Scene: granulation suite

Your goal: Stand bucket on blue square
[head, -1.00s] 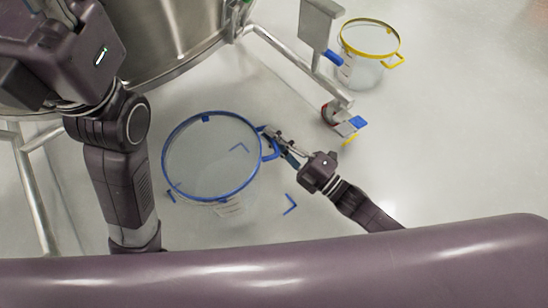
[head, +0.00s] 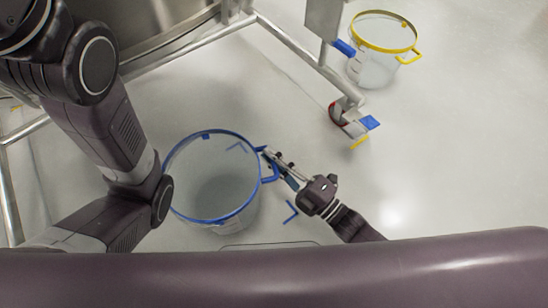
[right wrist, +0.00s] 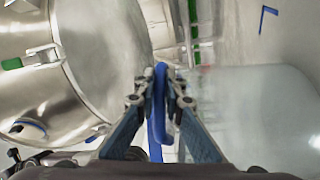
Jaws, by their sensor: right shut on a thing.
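The clear bucket with a blue rim (head: 205,180) is upright, low in the middle of the head view. It also fills the right side of the right wrist view (right wrist: 265,115). Blue corner marks of the square (head: 291,212) lie on the floor to its right; another corner shows through the bucket near its upper right rim. Whether its base touches the floor, I cannot tell. My right gripper (head: 268,160) is shut on the bucket's blue handle (right wrist: 158,95), at its right side. My left arm passes left of the bucket; its gripper is out of view.
A clear bucket with a yellow rim (head: 383,60) stands at the upper right. A steel frame (head: 300,50) with a caster (head: 345,118) and a large steel vessel stand behind. Open floor lies to the right.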

